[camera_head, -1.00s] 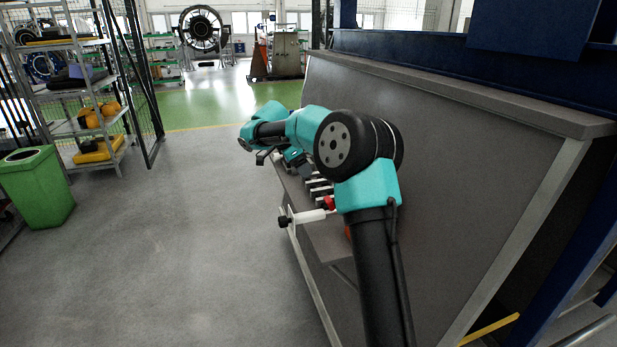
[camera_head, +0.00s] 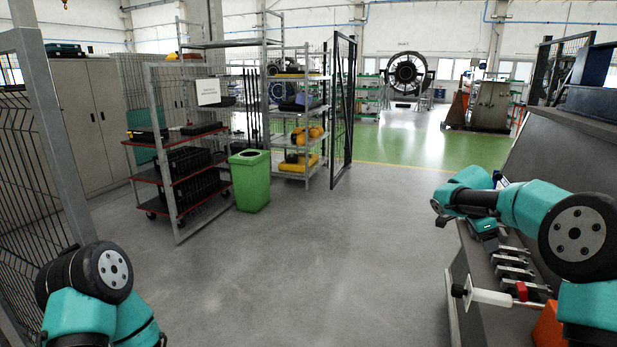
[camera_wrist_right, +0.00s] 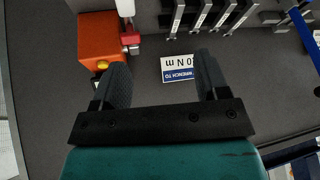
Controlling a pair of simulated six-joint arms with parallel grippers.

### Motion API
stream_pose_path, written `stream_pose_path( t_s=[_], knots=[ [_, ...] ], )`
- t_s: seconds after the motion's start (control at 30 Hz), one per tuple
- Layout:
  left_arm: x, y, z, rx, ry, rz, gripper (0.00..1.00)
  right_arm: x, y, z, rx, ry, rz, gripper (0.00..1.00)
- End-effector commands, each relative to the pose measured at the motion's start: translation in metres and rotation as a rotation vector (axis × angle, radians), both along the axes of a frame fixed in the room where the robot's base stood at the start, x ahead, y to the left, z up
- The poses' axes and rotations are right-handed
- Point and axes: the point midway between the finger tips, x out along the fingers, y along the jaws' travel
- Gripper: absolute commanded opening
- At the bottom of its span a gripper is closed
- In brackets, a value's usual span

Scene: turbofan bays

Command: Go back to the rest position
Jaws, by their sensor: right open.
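My right gripper (camera_wrist_right: 160,85) shows in the right wrist view with its two dark fingers spread apart and nothing between them.
An orange block (camera_wrist_right: 98,38) and several metal tools (camera_wrist_right: 210,12) lie close to the right gripper. A green bin (camera_head: 250,182), a red-shelved cart (camera_head: 178,172) and a mesh fence (camera_head: 25,180) stand at the left. The grey floor (camera_head: 300,250) between is clear.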

Motion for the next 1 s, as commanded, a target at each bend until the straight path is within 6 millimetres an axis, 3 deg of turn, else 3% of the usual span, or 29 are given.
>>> stream_pose_path(
  t_s=[0.23, 0.33, 0.47, 0.6, 0.77, 1.0],
  knots=[
    [0.000, 0.000, 0.000, 0.000, 0.000, 0.000, 0.43, 0.039, 0.040, -0.052, 0.036, -0.098, 0.408, 0.68],
    [0.000, 0.000, 0.000, 0.000, 0.000, 0.000, 0.43, 0.040, 0.072, -0.100, 0.106, -0.082, 0.595, 0.68],
    [0.000, 0.000, 0.000, 0.000, 0.000, 0.000, 0.43, 0.025, 0.112, -0.165, 0.216, -0.041, 0.778, 0.68],
    [0.000, 0.000, 0.000, 0.000, 0.000, 0.000, 0.43, -0.005, 0.154, -0.230, 0.334, -0.004, 0.949, 0.68],
    [0.000, 0.000, 0.000, 0.000, 0.000, 0.000, 0.43, -0.053, 0.200, -0.298, 0.455, 0.012, 1.125, 0.68],
    [0.000, 0.000, 0.000, 0.000, 0.000, 0.000, 0.43, -0.150, 0.259, -0.378, 0.577, 0.003, 1.352, 0.68]
  ],
)
